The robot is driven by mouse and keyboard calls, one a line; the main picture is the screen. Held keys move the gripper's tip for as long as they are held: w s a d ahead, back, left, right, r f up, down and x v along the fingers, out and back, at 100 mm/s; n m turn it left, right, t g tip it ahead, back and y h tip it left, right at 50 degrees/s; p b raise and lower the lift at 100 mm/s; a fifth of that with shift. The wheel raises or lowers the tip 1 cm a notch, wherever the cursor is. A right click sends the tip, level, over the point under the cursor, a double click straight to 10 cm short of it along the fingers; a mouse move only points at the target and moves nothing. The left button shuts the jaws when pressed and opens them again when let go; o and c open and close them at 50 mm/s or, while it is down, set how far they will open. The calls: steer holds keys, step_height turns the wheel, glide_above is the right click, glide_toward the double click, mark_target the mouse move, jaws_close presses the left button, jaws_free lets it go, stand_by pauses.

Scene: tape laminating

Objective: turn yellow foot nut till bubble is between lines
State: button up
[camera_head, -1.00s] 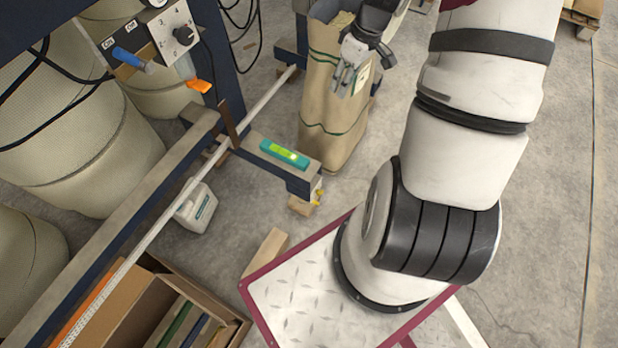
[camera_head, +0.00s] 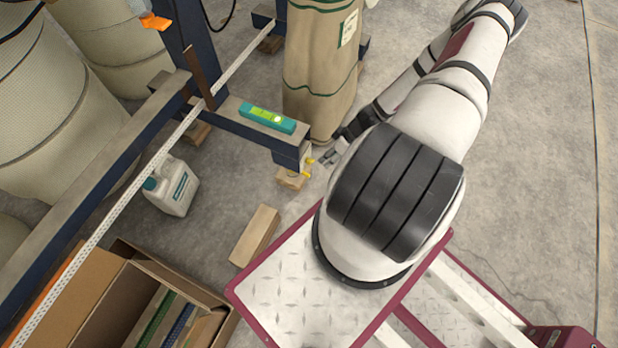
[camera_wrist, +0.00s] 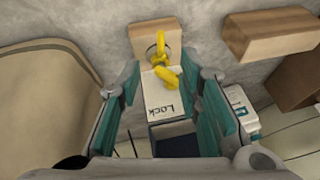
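The yellow foot nut (camera_wrist: 160,48) sits at the foot above a wood block (camera_wrist: 150,32). A second yellow piece (camera_wrist: 168,77) is by a plate marked "Lock" (camera_wrist: 167,98). In the head view, yellow parts (camera_head: 310,161) show at the end of the blue beam (camera_head: 285,151). A teal spirit level (camera_head: 252,112) lies on that beam; its bright bubble (camera_head: 278,119) looks toward the right of the green vial, but the lines are too small to read. My gripper (camera_wrist: 163,72) is open, fingers either side of the plate and second yellow piece, short of the nut. It also shows in the head view (camera_head: 326,158).
A tall paper sack (camera_head: 318,70) stands close behind the beam end. A loose wood block (camera_head: 255,235) lies on the floor in front. A white jug (camera_head: 175,190) and an open cardboard box (camera_head: 120,290) are at left. Open floor lies to the right.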

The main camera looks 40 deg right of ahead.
steer(key=b+x, duration=0.5)
steer(key=x, duration=0.9)
steer(key=shift+a+b, duration=0.15)
steer(key=shift+b, duration=0.2)
steer(key=shift+s+f, duration=0.1)
steer(key=shift+f, duration=0.05)
jaws_close()
